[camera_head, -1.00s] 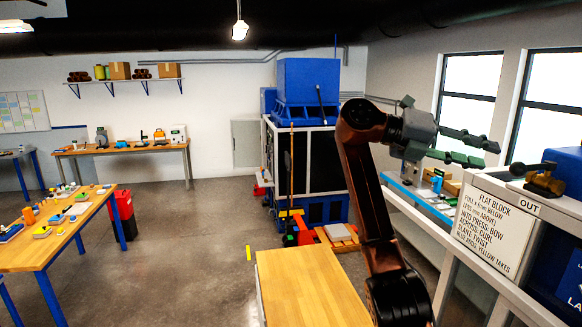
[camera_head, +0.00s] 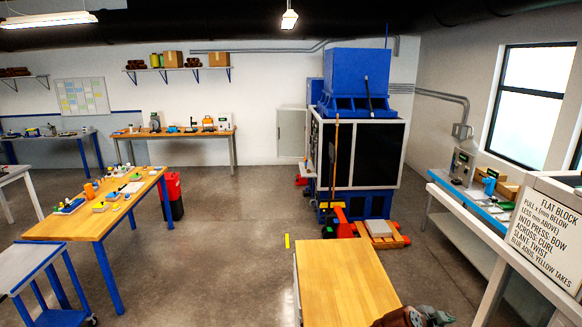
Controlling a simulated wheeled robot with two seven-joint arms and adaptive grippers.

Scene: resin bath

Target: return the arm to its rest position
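My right arm shows only as a small part at the bottom edge, over the near right corner of the wooden-topped table (camera_head: 345,280). A copper-brown link and a bit of the grey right gripper (camera_head: 430,316) are in view, low and cut off by the frame. Its fingers are too cut off to show whether they are open or shut. My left arm and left gripper are out of view.
A blue-and-black machine (camera_head: 357,150) stands behind the wooden-topped table, with an orange-red pallet (camera_head: 398,241) in front. A white panel with a printed sign (camera_head: 548,235) stands at right. A blue-legged workbench (camera_head: 100,225) stands left. Open floor lies between.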

